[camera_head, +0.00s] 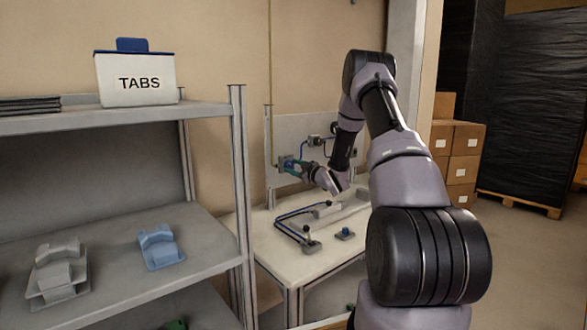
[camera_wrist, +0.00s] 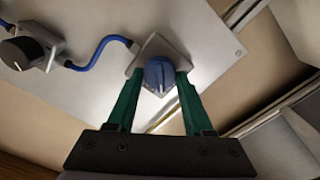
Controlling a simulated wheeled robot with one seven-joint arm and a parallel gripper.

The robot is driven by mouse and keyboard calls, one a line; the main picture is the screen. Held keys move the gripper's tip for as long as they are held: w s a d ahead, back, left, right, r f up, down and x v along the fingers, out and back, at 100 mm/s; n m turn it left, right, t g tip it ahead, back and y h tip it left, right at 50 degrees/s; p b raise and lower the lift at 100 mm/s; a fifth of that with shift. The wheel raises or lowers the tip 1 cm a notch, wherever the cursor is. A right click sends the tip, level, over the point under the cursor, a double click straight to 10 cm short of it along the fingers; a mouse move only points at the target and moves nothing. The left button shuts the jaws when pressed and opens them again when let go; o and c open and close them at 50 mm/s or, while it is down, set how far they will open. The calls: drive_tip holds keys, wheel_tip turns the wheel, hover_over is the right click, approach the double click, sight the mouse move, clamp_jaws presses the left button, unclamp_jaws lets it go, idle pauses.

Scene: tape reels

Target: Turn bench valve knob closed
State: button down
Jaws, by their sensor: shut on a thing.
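A blue valve knob (camera_wrist: 159,76) with a pale pointer line sits on a light grey square mount on the panel in the wrist view. My gripper (camera_wrist: 158,84) has green fingers, one on each side of the knob, and is shut on it. In the head view, my gripper (camera_head: 296,167) reaches left to the same valve on the upright grey panel (camera_head: 284,130) behind the bench (camera_head: 325,248). The fingers hide part of the knob's sides. The pointer line runs roughly up and down in the wrist view.
A black knob (camera_wrist: 21,52) on a grey mount joins the valve by a blue hose (camera_wrist: 97,55). Blue-handled hardware (camera_head: 300,222) and a small blue knob (camera_head: 345,233) are on the bench. A metal shelf (camera_head: 130,250) stands close on the left. Cartons (camera_head: 462,150) stand at right.

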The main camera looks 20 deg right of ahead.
drive_tip(key=n, duration=0.4)
drive_tip(key=shift+f+n, duration=0.1)
drive_tip(key=shift+n, duration=0.2)
drive_tip(key=n, duration=0.4)
drive_tip(key=shift+n, duration=0.3)
drive_tip(key=shift+c, duration=1.5)
unclamp_jaws()
drive_tip(key=v, duration=1.1)
